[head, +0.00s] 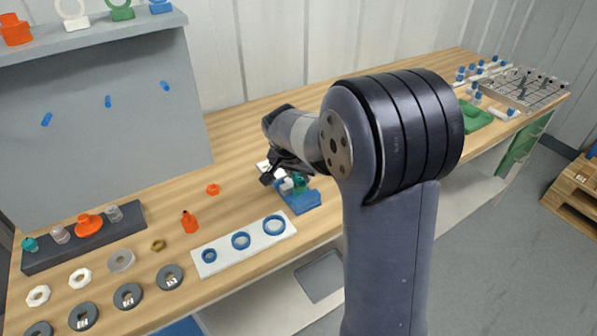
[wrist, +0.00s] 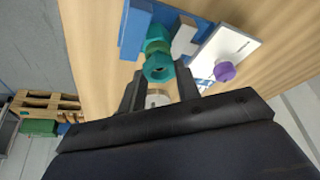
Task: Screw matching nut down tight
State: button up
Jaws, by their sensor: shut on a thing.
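My gripper (wrist: 160,78) is shut on a teal nut (wrist: 158,68), with one finger on each side of it. The nut sits in line with a green threaded part (wrist: 157,46) on a blue fixture (wrist: 135,30); whether it is seated fully cannot be told. In the head view my gripper (head: 282,172) is at the blue fixture (head: 304,202), and a green part (head: 299,184) shows beside it. My fingers hide much of the nut there.
A white plate and a purple knob (wrist: 225,71) are close to the right of the nut.

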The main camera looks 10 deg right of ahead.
jog(key=shift+f, duration=0.25)
jog(key=o, duration=1)
jog(key=shift+o, duration=0.2)
jog(key=v, duration=1.1)
jog(key=shift+o, duration=0.5)
jog(key=shift+w, duration=0.1)
